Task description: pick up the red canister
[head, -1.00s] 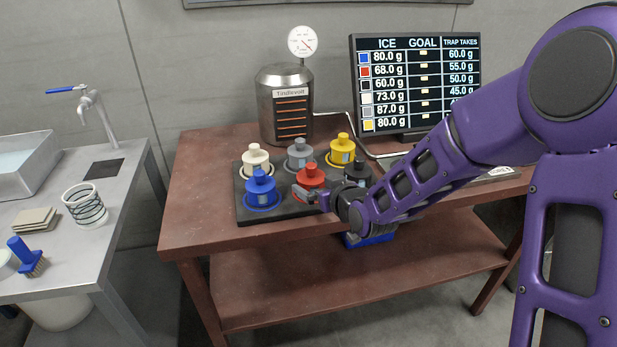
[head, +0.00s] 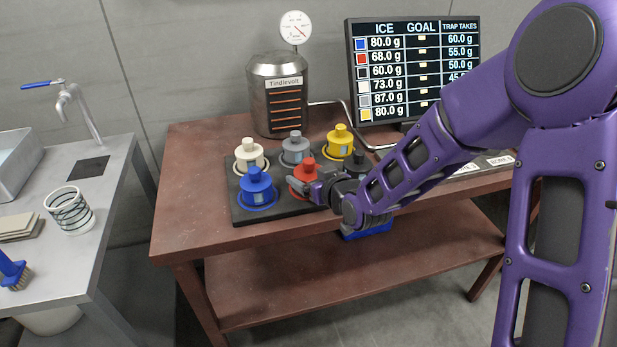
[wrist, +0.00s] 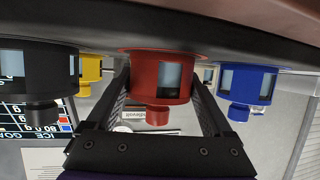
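The red canister (head: 304,188) stands upright in the front middle of the dark tray (head: 239,211), its lower part partly covered by my gripper. In the wrist view, which is upside down, the red canister (wrist: 162,78) is in the middle, its knob pointing down in the picture. My gripper (wrist: 162,85) is open, with one finger along each side of the red canister, close to it. In the head view my gripper (head: 306,184) reaches it from the right, low over the tray. Any contact between fingers and canister cannot be made out.
A blue canister (head: 256,190) stands left of the red one, and a black canister (head: 356,165) right. White (head: 249,155), grey (head: 296,148) and yellow (head: 340,141) canisters stand behind. A metal vessel (head: 278,95) and a screen (head: 412,70) stand at the back.

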